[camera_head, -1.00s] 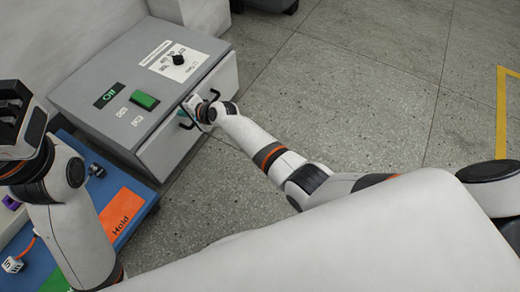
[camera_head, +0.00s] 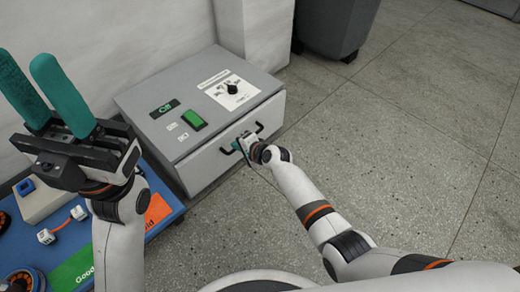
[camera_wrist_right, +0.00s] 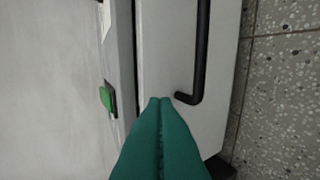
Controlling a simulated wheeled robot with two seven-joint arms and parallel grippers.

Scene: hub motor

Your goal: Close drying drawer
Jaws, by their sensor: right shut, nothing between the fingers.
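The drying machine (camera_head: 200,110) is a grey box with a white drawer (camera_head: 212,165) in its front. The drawer front looks flush with the box. Its black bar handle (camera_head: 259,127) also shows in the right wrist view (camera_wrist_right: 202,50). My right gripper (camera_head: 238,146) is at the drawer front by the handle. In the right wrist view its green fingers (camera_wrist_right: 162,102) are together, empty, with the tips against or very near the white front beside the handle's end. My left gripper (camera_head: 44,85) is raised at the left, its two green fingers apart and empty.
The machine's top has a green button (camera_head: 193,119), an "Off" display (camera_head: 164,109) and a black knob (camera_head: 232,88). A blue board (camera_head: 172,212) with parts lies at the left. A dark bin (camera_head: 335,25) stands behind. The floor at right is clear.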

